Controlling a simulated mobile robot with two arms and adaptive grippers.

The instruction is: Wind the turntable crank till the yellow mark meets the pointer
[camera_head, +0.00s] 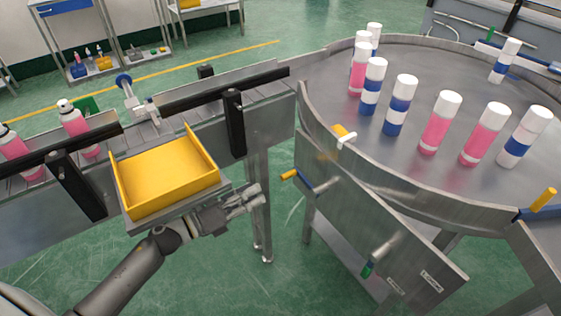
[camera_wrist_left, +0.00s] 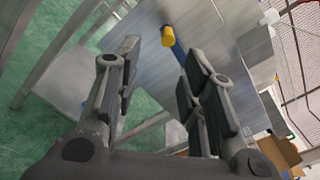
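The turntable (camera_head: 317,73) is a large round grey table with a raised rim. A crank with a blue arm (camera_head: 306,183) and a yellow handle (camera_head: 289,175) sticks out from the front panel below it. The yellow handle also shows in the left wrist view (camera_wrist_left: 168,36), beyond the fingertips. My left gripper (camera_head: 258,195) is open and empty, a little left of and below the handle, apart from it; it also shows in the left wrist view (camera_wrist_left: 163,54). A small yellow piece (camera_head: 340,130) and a white piece (camera_head: 347,140) sit at the rim; which is mark or pointer is unclear.
Several white-capped pink or blue-banded cans, such as one pink can (camera_head: 440,122), stand on the turntable. A yellow tray (camera_head: 168,179) is above my left forearm, beside the conveyor (camera_head: 143,131).

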